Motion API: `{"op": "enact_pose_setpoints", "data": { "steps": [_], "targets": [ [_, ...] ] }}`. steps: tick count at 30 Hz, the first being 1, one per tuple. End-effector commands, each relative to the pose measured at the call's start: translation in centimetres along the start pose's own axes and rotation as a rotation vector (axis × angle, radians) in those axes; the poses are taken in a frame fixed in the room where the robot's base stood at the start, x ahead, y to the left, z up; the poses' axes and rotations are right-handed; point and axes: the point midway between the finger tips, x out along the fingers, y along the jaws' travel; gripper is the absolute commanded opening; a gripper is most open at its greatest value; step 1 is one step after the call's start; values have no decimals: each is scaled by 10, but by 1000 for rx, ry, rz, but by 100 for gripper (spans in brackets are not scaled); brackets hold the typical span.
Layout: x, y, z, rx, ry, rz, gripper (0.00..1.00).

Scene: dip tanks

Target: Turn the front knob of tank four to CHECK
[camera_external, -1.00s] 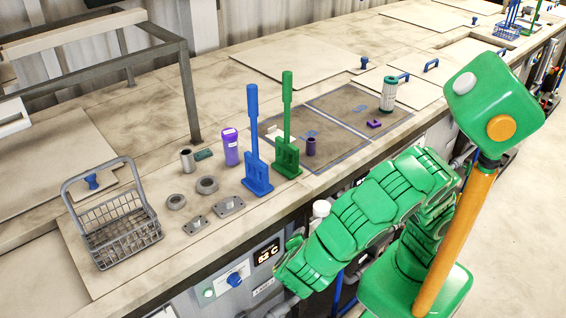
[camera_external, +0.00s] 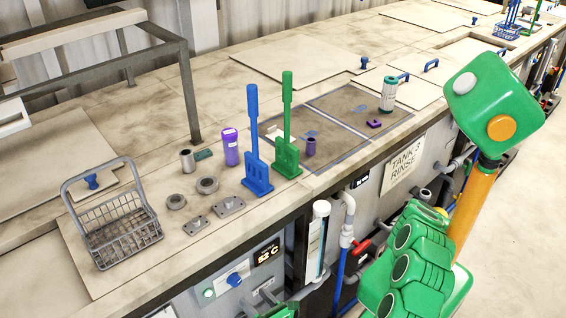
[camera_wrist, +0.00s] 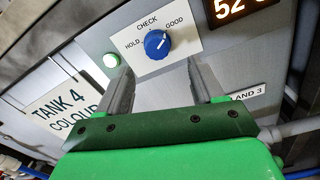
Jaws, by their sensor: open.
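The front panel of tank four (camera_wrist: 208,45) fills the wrist view, with a "TANK 4 COLOUR" sign (camera_wrist: 66,108) at left. Its blue knob (camera_wrist: 157,44) sits on a white plate marked HOLD, CHECK and GOOD from left to right. The white mark on the knob seems to point up-right, towards GOOD. My gripper (camera_wrist: 159,66) is open and empty, its two grey fingers below the knob and spread to either side of it, apparently not touching it. In the external view the knob (camera_external: 234,279) shows on the bench front, with my gripper mostly cut off at the bottom edge.
A lit green button (camera_wrist: 111,60) is left of the knob and a temperature display (camera_wrist: 240,8) is up-right. Pipes and a red-handled valve (camera_external: 361,247) lie right of the panel. A wire basket (camera_external: 122,228), tools and small parts stand on the bench top.

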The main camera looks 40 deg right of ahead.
Motion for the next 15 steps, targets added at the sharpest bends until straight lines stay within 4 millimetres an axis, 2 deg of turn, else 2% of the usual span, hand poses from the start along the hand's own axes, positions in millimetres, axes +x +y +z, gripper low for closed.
{"op": "enact_pose_setpoints", "data": {
  "steps": [5,15],
  "targets": [
    [3,3,-4,-16,3,17,67],
    [43,3,-3,-13,2,13,67]
  ]
}}
